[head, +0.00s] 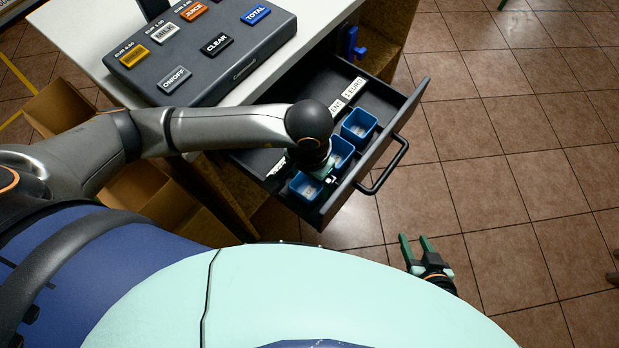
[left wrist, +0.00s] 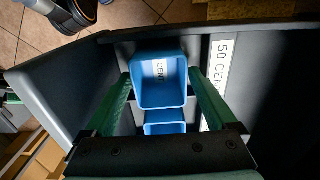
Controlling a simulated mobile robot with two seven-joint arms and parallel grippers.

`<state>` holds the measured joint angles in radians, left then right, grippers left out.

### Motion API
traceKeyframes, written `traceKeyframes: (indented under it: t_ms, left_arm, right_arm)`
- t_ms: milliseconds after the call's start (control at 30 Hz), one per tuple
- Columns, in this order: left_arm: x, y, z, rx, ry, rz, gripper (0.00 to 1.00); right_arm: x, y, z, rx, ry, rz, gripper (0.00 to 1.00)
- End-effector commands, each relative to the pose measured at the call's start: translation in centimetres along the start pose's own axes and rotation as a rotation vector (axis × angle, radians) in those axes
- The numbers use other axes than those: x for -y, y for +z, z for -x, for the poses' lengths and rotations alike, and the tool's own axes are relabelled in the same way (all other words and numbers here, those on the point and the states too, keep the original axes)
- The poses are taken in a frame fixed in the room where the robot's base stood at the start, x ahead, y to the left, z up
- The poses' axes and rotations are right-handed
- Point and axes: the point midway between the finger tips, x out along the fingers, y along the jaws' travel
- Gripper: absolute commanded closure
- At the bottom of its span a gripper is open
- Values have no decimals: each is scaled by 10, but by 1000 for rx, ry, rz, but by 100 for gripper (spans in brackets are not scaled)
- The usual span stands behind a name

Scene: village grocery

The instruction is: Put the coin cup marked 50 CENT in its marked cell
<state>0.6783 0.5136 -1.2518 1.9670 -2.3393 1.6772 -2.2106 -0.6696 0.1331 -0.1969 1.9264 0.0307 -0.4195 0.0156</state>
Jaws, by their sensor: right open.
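Three blue coin cups are in the open drawer (head: 398,112). The far cup (head: 358,126) and the middle cup (head: 343,150) stand in a row with the near cup (head: 304,188). In the left wrist view my left gripper (left wrist: 158,82) is shut on a blue cup (left wrist: 160,96) whose label reads CENT; its number is not readable. Another cup (left wrist: 165,128) shows just below it. A strip on the drawer's divider reads 50 CEN (left wrist: 219,75). In the head view my left forearm hides part of the drawer. My right gripper (head: 416,248) is open and empty over the floor.
A dark cash register (head: 215,60) with coloured buttons stands on the white counter above the drawer. The drawer handle (head: 385,170) sticks out on the right. A 1 EURO label (head: 350,90) lies at the drawer's far end.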

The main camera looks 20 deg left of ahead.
Motion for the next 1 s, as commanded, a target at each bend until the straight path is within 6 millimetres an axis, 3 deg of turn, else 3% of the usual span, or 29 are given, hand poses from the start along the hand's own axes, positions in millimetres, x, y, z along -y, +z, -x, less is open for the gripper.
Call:
traceKeyframes:
  t_ms: [433, 800, 1000]
  left_arm:
    - [0, -1, 8, -2, -1, 1, 0]
    - [0, -2, 84, -6, 0, 0, 0]
    - [0, -1, 113, -2, -1, 1, 0]
  right_arm:
    - [0, -9, 5, -13, 0, 0, 53]
    - [-3, -3, 4, -3, 8, 0, 53]
    - [-3, -2, 5, -3, 8, -1, 53]
